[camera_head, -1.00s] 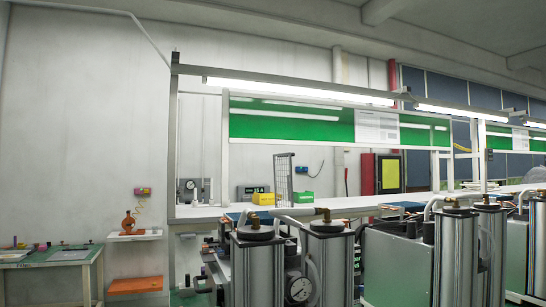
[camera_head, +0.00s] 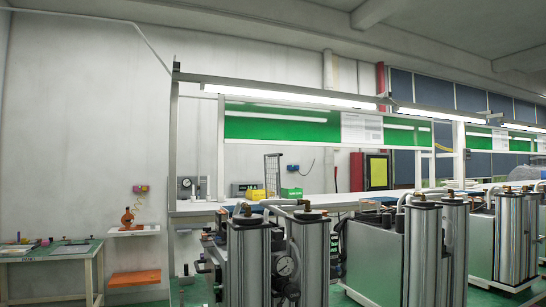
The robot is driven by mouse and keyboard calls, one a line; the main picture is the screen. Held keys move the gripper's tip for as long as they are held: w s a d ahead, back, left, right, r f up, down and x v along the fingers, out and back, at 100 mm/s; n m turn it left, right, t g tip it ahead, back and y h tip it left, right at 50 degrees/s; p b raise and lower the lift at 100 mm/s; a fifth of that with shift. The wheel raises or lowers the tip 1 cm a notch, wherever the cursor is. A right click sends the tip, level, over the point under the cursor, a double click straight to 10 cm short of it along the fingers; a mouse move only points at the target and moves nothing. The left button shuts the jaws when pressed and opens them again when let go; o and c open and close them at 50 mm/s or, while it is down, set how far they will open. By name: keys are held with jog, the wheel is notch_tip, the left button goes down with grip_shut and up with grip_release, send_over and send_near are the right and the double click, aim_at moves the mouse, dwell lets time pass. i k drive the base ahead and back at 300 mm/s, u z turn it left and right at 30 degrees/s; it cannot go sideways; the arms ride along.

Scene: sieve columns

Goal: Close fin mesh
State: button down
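A dark upright mesh panel (camera_head: 273,174) stands on the long white bench behind the columns; it may be the fin mesh, but it is too small to tell whether it is open or closed. Grey metal cylinders (camera_head: 249,262) with dark caps and brass fittings stand in the foreground, with another tall cylinder (camera_head: 309,258) beside them. They hide part of the bench front. A round gauge (camera_head: 285,266) sits low between them. My gripper is not in view.
Grey cabinets with more cylinders (camera_head: 421,255) fill the right. A green-topped table (camera_head: 45,252) and a small wall shelf (camera_head: 134,231) stand left. Some green floor shows between the cabinets.

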aim_at(278, 174)
jog(key=z, duration=0.05)
jog(key=i, duration=0.95)
jog(key=u, duration=0.05)
